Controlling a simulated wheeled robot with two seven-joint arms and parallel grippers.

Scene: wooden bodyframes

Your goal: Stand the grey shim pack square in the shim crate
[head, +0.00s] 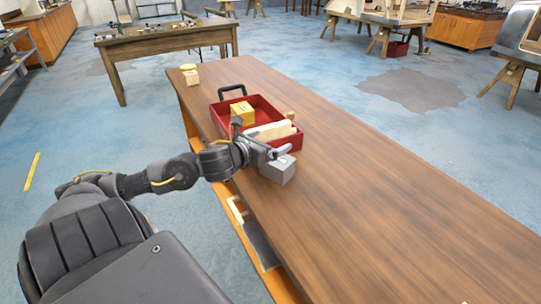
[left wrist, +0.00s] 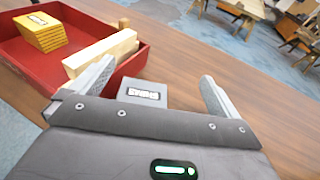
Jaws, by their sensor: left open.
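The grey shim pack (head: 281,169) stands on the wooden bench top, just in front of the near end of the red crate (head: 225,122). In the left wrist view the shim pack (left wrist: 143,92) shows a label on its top and lies between the finger lines, its lower part hidden by my gripper body. My left gripper (head: 276,152) is open, above and beside the shim pack; its fingers also show in the left wrist view (left wrist: 155,82). I cannot see contact. The crate holds a yellow pack (head: 242,112) and pale wooden blocks (head: 270,131). My right gripper is not in view.
The bench top (head: 370,190) is clear to the right and near side. Another table (head: 165,43) stands behind.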

